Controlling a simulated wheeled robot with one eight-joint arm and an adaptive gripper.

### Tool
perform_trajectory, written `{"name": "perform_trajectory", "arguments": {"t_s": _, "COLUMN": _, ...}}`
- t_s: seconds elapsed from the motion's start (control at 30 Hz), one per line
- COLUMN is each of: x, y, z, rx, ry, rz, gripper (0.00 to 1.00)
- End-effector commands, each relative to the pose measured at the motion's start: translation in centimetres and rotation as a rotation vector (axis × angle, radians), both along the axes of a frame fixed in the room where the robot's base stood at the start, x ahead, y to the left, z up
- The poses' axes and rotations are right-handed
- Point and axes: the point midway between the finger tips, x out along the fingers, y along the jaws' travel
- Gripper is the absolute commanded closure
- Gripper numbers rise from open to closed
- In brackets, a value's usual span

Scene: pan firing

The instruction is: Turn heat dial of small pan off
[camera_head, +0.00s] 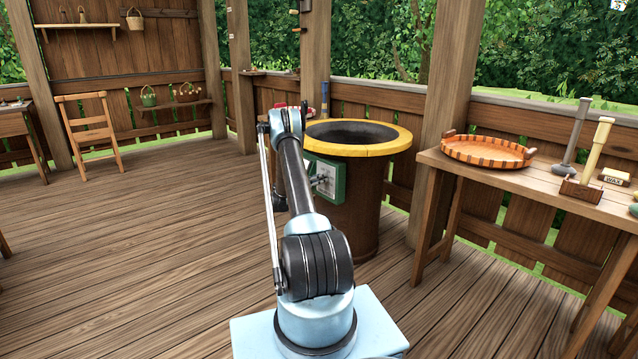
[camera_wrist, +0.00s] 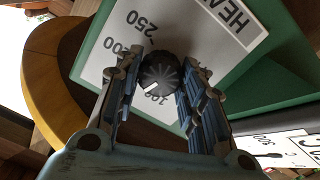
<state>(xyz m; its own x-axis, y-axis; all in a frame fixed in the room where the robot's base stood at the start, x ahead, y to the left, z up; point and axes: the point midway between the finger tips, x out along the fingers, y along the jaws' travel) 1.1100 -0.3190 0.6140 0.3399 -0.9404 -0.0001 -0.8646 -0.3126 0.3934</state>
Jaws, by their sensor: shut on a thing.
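The heat dial (camera_wrist: 159,73) is a dark ridged knob on a white scale plate (camera_wrist: 215,28) with numbers and the word "HEA…", set in a green panel (camera_wrist: 285,62). A white mark on the knob points toward the "100" on the scale. My gripper (camera_wrist: 160,82) has its two ridged fingers on either side of the knob, shut on it. In the head view the green panel (camera_head: 338,180) is on the side of the brown round kiln (camera_head: 362,222) with a yellow rim. My arm partly hides the panel, and the dial is not clear there.
A second white scale (camera_wrist: 285,150) shows at the lower right of the wrist view. In the head view, a wooden table (camera_head: 560,178) with an orange tray (camera_head: 488,163) stands at the right. A wooden chair (camera_head: 90,135) stands far left. The plank floor (camera_head: 140,240) at left is clear.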

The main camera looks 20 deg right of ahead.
Motion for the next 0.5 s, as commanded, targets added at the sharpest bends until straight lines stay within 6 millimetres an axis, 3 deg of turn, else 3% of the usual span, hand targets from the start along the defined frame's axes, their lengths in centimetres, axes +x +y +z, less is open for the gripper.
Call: {"name": "perform_trajectory", "arguments": {"t_s": 0.5, "x": 0.42, "y": 0.15, "z": -0.07, "rx": -0.161, "ry": 0.440, "rz": 0.006, "gripper": 0.87}}
